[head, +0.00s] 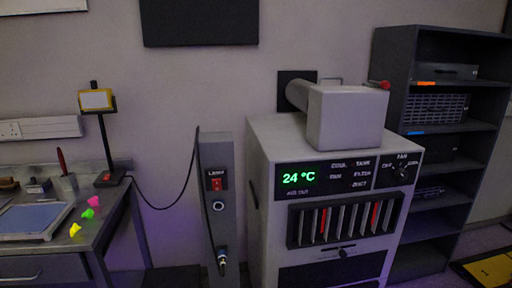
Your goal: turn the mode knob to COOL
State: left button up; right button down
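The mode knob (402,172) is a small dark round knob at the right end of the black front panel (326,184) of a light grey air unit (266,150). Small white labels stand around it; the top one looks like FAN, and the left and right ones are too small to read surely. A pale mark shows near the knob's upper part, but its exact pointing is unclear. The panel's display (298,178) reads 24 °C in green. Neither of my grippers is in view, and nothing covers the knob.
Below the panel are a vent (345,219) with grey and red slats and a slider (344,252). A grey box with a duct (347,117) sits on top. A grey post (217,190) with a red switch stands left, a dark shelf (452,147) right, and a desk (60,245) far left.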

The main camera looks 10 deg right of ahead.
aim_at(402, 175)
jog(key=z, duration=1.25)
